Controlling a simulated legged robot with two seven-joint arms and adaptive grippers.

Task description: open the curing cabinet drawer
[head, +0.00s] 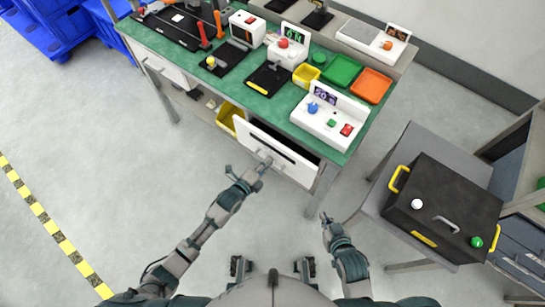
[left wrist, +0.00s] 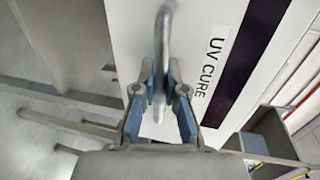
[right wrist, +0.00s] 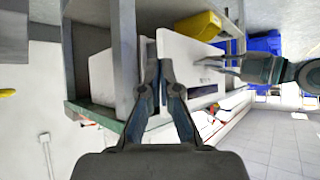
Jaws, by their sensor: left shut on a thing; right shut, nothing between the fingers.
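The curing cabinet (head: 298,170) is a white box under the green bench top, with a dark strip across its front. Its front (left wrist: 235,45) carries the label "UV CURE" in the left wrist view. The metal drawer handle (left wrist: 163,50) stands out from this front. My left gripper (head: 265,165) is at the handle and shut on it; both fingers (left wrist: 160,95) flank the bar. My right gripper (head: 326,217) is shut and empty, in front of and below the bench's right end. It also shows in the right wrist view (right wrist: 160,75).
The green bench (head: 225,85) holds several devices and coloured trays. A yellow bin (head: 228,115) sits on the shelf left of the cabinet. A grey table with a black lidded case (head: 450,195) stands at the right. The floor (head: 120,150) at the left is clear.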

